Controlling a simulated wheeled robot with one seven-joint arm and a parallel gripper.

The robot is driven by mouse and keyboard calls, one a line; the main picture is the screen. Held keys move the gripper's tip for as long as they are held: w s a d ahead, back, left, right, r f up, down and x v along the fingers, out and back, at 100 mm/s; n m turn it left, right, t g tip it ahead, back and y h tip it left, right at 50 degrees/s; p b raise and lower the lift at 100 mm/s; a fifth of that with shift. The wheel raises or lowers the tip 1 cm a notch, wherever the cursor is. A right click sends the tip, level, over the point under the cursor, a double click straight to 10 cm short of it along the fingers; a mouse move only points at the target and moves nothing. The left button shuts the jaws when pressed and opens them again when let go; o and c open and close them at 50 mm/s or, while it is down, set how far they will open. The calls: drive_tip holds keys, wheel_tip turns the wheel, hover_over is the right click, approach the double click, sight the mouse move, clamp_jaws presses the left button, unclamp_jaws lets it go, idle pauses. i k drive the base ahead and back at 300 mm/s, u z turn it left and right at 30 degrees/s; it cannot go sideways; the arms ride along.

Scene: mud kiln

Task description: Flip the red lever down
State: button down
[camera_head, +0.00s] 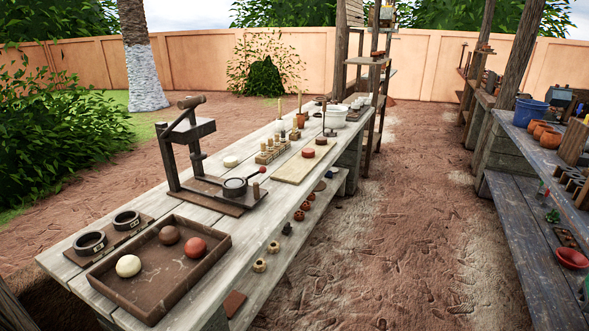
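A dark press-like stand (178,155) is on the long pale wooden table, left of the picture's middle. It has a brown cylindrical handle (191,102) at its top. On its base is a dark round cup (235,186). A short rod with a red knob (262,170) rises to the right beside the cup; this is the only red lever-like part I can make out, and it points slightly up. Whether it joins the cup is too small to tell. A small reddish-brown peg (256,191) stands near it. My gripper is not in view.
A brown tray (160,307) with three balls and a board with two dark rings (127,220) are at the table's near end. A rack of small bottles (272,151) and a pale board (300,170) lie beyond the stand. Bare ground (400,230) is open between the tables.

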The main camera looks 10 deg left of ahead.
sight(263, 169)
drive_tip(key=z, duration=0.25)
drive_tip(key=k, duration=0.6)
drive_tip(key=z, duration=0.25)
drive_tip(key=i, duration=1.65)
drive_tip(key=u, duration=0.7)
drive_tip(key=i, duration=0.95)
drive_tip(key=u, duration=1.15)
drive_tip(key=i, duration=0.55)
drive_tip(key=u, duration=0.35)
